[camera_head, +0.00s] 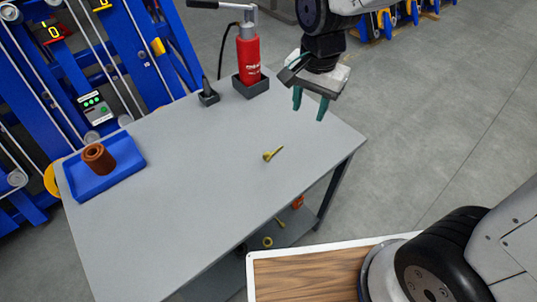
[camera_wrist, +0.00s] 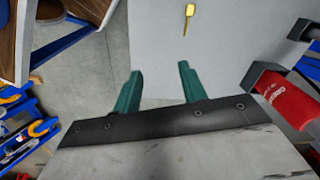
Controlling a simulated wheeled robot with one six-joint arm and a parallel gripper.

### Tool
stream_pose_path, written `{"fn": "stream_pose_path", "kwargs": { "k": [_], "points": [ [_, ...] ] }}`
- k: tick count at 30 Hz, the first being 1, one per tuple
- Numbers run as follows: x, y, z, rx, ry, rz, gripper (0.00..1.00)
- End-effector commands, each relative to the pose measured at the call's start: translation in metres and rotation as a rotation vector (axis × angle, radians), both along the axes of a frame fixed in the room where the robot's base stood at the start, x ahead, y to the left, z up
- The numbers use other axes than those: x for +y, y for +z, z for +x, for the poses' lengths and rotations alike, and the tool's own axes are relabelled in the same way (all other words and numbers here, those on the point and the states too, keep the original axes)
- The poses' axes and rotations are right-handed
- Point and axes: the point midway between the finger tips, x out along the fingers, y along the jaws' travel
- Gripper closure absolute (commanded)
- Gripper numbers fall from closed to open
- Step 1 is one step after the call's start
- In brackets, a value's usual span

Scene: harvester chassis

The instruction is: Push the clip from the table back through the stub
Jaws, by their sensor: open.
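The clip (camera_head: 272,154) is a small yellow pin with a round head and a thin shank. It lies flat on the grey table (camera_head: 200,180), right of the middle. It also shows in the wrist view (camera_wrist: 189,13) near the top edge, a little beyond my fingertips. My gripper (camera_head: 309,106) has green fingers, spread apart and empty. It hangs above the far right part of the table, apart from the clip. I cannot make out the stub for certain in either view.
A red bottle jack (camera_head: 249,60) stands in a dark holder at the table's back, with a small black device (camera_head: 208,96) beside it. A blue tray (camera_head: 128,172) holding a brown cylinder (camera_head: 98,158) sits at left. A blue machine frame (camera_head: 70,60) stands behind. The table's middle is clear.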

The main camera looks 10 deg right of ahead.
Motion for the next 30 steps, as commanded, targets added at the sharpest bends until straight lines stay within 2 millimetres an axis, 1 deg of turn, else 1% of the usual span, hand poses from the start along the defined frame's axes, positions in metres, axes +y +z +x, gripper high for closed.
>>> {"fn": "stream_pose_path", "kwargs": {
  "k": [1, 3, 6, 10, 12, 16, 23, 27, 30],
  "points": [
    [0.019, -0.021, 0.008, 0.018, -0.046, -0.004, 0.58],
    [0.040, -0.043, 0.016, 0.025, -0.118, -0.005, 0.58],
    [0.064, -0.071, 0.023, 0.032, -0.207, -0.006, 0.58],
    [0.083, -0.094, 0.027, 0.037, -0.281, -0.007, 0.58],
    [0.088, -0.101, 0.028, 0.038, -0.303, -0.007, 0.58],
    [0.090, -0.115, 0.028, 0.039, -0.317, -0.008, 0.58],
    [0.086, -0.142, 0.028, 0.039, -0.317, -0.008, 0.58],
    [0.081, -0.163, 0.027, 0.041, -0.317, -0.010, 0.58],
    [0.082, -0.175, 0.027, 0.040, -0.316, -0.009, 0.58]
  ]
}}
